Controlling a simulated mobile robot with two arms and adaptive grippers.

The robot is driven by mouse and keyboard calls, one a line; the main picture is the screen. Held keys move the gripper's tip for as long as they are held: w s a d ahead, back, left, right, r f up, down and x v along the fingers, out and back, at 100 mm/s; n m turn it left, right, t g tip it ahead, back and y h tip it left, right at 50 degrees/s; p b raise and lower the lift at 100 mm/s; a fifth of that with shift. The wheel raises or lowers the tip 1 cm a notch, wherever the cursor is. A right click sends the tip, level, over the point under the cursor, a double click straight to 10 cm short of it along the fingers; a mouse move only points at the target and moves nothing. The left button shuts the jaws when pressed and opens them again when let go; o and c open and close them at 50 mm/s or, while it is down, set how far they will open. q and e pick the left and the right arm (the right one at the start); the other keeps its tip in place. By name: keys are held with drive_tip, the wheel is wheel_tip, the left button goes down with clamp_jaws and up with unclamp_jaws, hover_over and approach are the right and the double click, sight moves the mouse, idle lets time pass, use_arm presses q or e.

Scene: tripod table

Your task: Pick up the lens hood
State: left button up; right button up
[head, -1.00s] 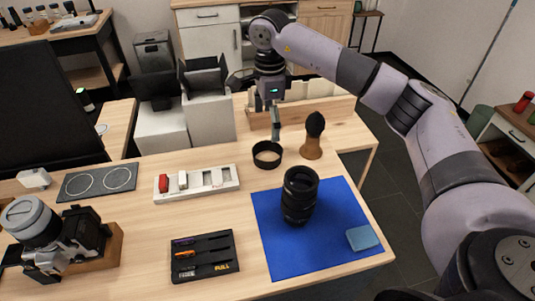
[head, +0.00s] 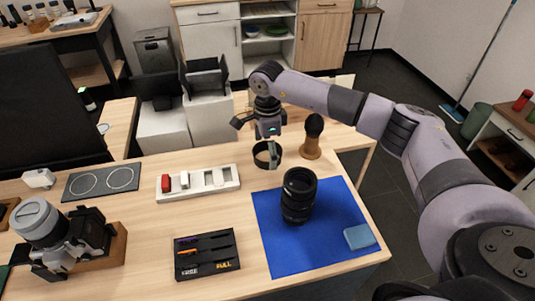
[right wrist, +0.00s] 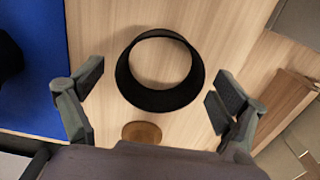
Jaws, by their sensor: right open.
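The lens hood (head: 257,158) is a short black ring standing on the wooden table behind the blue mat. It also shows in the right wrist view (right wrist: 160,101), open end up, with bare wood visible through it. My right gripper (head: 272,160) is over the hood and partly covers it in the head view. In the right wrist view the gripper (right wrist: 157,90) is open, with one finger on each side of the hood and visible gaps to it. Nothing is between the fingers except the hood. My left gripper is not in view.
A brush-like black-topped wooden piece (head: 311,140) stands close right of the hood. A black lens (head: 299,197) stands on the blue mat (head: 280,245) in front. A white slotted tray (head: 198,187) lies to the left. A brown disc (right wrist: 142,132) is close by the hood.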

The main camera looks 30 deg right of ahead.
drive_tip(key=shift+c, duration=0.3)
drive_tip(key=c, duration=1)
drive_tip(key=shift+r, duration=0.15)
